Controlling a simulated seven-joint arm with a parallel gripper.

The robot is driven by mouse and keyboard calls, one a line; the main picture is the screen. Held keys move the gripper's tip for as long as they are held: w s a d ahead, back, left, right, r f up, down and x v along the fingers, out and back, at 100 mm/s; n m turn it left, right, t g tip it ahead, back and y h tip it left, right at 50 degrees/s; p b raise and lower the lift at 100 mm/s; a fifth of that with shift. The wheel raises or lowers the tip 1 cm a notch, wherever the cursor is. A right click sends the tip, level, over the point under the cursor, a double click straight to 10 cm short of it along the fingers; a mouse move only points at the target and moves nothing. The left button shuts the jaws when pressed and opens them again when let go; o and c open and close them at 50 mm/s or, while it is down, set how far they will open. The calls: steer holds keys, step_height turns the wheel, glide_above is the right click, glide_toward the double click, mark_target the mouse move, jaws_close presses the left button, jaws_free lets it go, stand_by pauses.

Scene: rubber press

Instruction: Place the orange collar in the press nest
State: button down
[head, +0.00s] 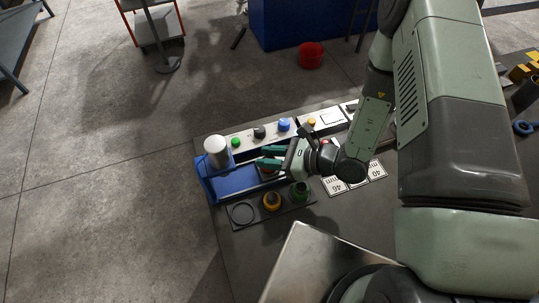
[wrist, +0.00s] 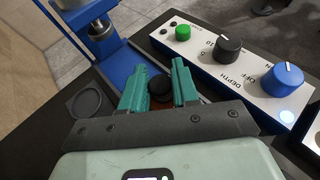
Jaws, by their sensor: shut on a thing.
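My gripper (head: 265,157) has its teal fingers closed around a round piece with a dark top (wrist: 160,88). A little orange-brown shows low between the fingers, so I take it for the orange collar, mostly hidden. The blue press (head: 232,181) stands at the left of the bench, with a pale cylinder (head: 215,146) at its far left end. The held piece is to the right of that cylinder, over or beside the blue base. I cannot tell whether it touches anything below. The nest cannot be made out clearly.
A control panel (wrist: 255,80) with a green button and knobs runs behind my gripper. White number cards (head: 335,186) lie to the right.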

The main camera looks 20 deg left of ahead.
steer(key=c, duration=0.8)
jaws_free()
steer(key=shift+w+d+r, duration=0.1)
steer(key=shift+d+r, duration=0.1)
steer(key=v, duration=1.1)
steer(key=shift+d, duration=0.3)
